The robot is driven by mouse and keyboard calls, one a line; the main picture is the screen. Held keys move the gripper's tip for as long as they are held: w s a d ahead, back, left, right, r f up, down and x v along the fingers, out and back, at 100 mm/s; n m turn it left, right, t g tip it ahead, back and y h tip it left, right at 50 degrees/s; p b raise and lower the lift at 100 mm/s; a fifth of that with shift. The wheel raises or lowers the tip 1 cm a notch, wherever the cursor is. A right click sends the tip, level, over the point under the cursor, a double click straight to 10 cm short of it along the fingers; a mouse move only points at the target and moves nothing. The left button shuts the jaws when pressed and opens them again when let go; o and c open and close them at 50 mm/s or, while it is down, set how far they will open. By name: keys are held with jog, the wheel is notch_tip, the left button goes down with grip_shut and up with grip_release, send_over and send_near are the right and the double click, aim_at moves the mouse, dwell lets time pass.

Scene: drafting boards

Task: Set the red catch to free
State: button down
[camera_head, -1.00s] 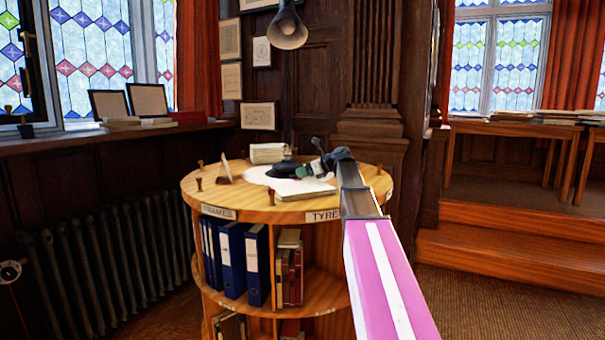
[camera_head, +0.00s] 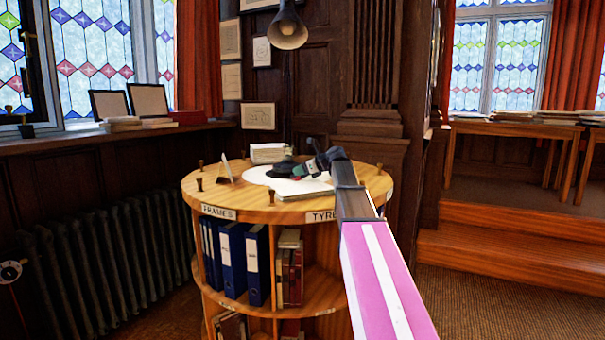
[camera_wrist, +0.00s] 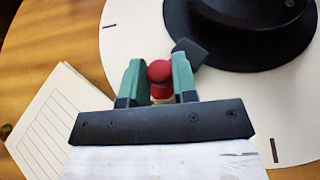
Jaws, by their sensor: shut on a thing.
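The red catch (camera_wrist: 159,72) is a small red knob on a paler red stem. In the wrist view it sits between the two green fingers of my gripper (camera_wrist: 158,82), which is shut on it. A black round base (camera_wrist: 240,40) with a dark block-like tab stands just behind the catch, on a white disc (camera_wrist: 125,35) with small dark marks at its edge. In the head view my gripper (camera_head: 312,163) is over the round table's top beside the black base (camera_head: 285,168). The catch itself cannot be made out there. Any marking for free is not visible.
Blue binders (camera_head: 232,258) stand on the shelf below. A lamp (camera_head: 288,28) hangs above.

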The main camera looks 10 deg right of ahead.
jog(key=shift+w, duration=0.25)
jog(key=c, duration=0.9)
grip_release()
jog(key=v, duration=1)
jog(key=shift+s+d+r, duration=0.2)
jog(key=shift+d, duration=0.05)
